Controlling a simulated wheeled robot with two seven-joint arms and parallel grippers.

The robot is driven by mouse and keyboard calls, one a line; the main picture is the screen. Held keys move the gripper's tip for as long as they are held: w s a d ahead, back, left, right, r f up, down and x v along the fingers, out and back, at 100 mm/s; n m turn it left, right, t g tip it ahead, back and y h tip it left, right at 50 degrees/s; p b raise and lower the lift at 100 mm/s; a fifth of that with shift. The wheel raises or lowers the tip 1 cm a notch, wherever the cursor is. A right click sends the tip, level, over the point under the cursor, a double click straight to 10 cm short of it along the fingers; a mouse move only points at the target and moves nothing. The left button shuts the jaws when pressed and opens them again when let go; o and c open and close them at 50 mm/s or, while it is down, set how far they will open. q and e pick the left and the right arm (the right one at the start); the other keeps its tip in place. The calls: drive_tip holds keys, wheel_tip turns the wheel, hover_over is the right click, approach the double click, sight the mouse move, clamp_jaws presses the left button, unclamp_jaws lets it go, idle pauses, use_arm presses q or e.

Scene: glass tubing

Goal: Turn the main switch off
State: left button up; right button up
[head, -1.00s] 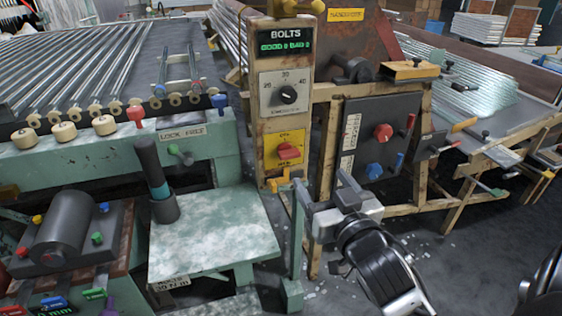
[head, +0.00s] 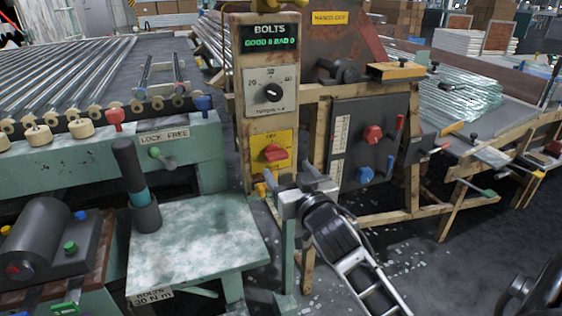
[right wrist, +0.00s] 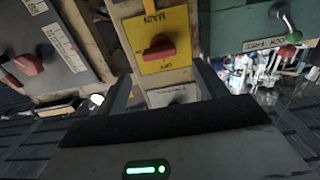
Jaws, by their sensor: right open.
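The main switch is a red rotary knob (head: 275,153) on a yellow plate (head: 285,138) low on the upright control post (head: 272,200). In the right wrist view the red knob (right wrist: 160,48) sits on its yellow plate marked MAIN and OFF, upper middle, seen upside down. My right gripper (head: 298,178) is open and empty, just below and to the right of the yellow plate in the head view. Its two fingers (right wrist: 160,85) frame the plate in the right wrist view and stand apart from the knob. My left gripper is not in view.
Above the switch are a black dial (head: 272,92) and a BOLTS display (head: 269,37). To the right a dark panel (head: 352,130) carries red and blue knobs. A green bench (head: 190,245) with an upright dark handle (head: 133,172) stands left.

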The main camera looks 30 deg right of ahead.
sight(278, 158)
drive_tip(key=x, duration=0.5)
drive_tip(key=shift+w+d, duration=0.15)
drive_tip(key=shift+w, duration=0.15)
drive_tip(key=c, duration=1)
